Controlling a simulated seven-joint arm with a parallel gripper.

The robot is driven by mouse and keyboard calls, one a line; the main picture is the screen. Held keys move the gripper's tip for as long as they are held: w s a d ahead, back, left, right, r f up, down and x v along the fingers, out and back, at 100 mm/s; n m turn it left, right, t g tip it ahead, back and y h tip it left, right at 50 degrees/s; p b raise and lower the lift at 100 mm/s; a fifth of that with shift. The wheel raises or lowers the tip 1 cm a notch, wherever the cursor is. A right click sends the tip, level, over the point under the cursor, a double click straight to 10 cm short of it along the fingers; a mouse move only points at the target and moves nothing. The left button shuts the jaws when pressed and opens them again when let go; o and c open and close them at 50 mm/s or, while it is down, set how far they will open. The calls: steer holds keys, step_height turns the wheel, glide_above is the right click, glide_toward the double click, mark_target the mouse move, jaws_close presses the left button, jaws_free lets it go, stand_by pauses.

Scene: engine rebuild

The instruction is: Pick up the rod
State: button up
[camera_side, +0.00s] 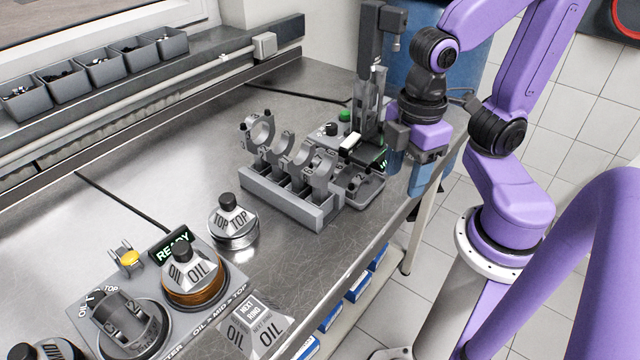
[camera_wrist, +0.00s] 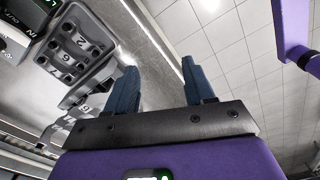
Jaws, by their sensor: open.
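Several grey connecting rods (camera_side: 287,157) stand upright in a slotted grey rack (camera_side: 290,208) on the metal bench in the side view. Their ring-shaped big ends point up, and the leftmost one (camera_side: 260,130) stands tallest. My gripper (camera_side: 408,172) is at the bench's right edge, to the right of the rack and beside the press-like stand, apart from the rods. In the wrist view my gripper (camera_wrist: 158,72) shows two blue fingers spread apart with nothing between them.
A tall grey stand (camera_side: 369,80) with a small display is close left of my gripper. A numbered grey block (camera_wrist: 80,48) shows in the wrist view. A piston marked TOP (camera_side: 233,222) and an oil station (camera_side: 190,275) are nearer the camera. Small bins (camera_side: 60,88) line the back.

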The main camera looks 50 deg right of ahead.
mark_target(320, 172)
steer(key=w+a+r+n, duration=0.25)
steer(key=w+r, duration=0.25)
steer(key=w, duration=0.3)
steer(key=w+a+r+n, duration=0.1)
steer(key=w+r+n, duration=0.2)
steer(key=w+r, duration=0.35)
steer(key=shift+m, duration=0.25)
steer(key=f, duration=1.9)
steer(key=shift+w+d, duration=0.25)
steer(key=shift+w, duration=0.15)
steer(key=shift+r, duration=0.1)
jaws_close()
